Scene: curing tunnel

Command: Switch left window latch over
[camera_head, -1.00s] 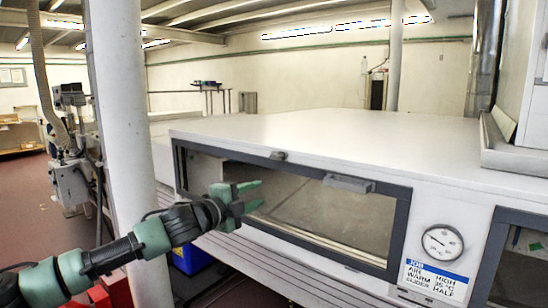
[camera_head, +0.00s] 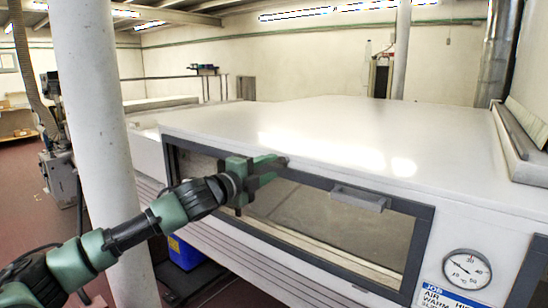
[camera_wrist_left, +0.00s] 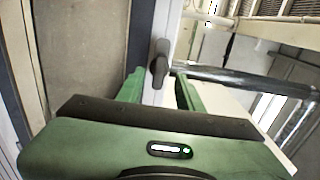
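The left window (camera_head: 310,215) is a dark-framed glass pane in the front of the white tunnel housing. Its small dark latch (camera_wrist_left: 160,62) sits at the top of the frame. In the head view the latch (camera_head: 282,160) is partly hidden by my gripper. My left gripper (camera_head: 268,170) is at the top frame edge, by the latch. In the left wrist view my gripper (camera_wrist_left: 160,82) has its green fingers apart, with the latch between and just beyond the tips. I cannot tell whether either finger touches it. My right gripper is not in view.
A grey handle (camera_head: 358,197) is on the window frame to the right of the latch. A round gauge (camera_head: 467,269) and a job label (camera_head: 440,298) are further right. A white column (camera_head: 95,120) stands left, behind my arm. The housing top (camera_head: 350,130) is clear.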

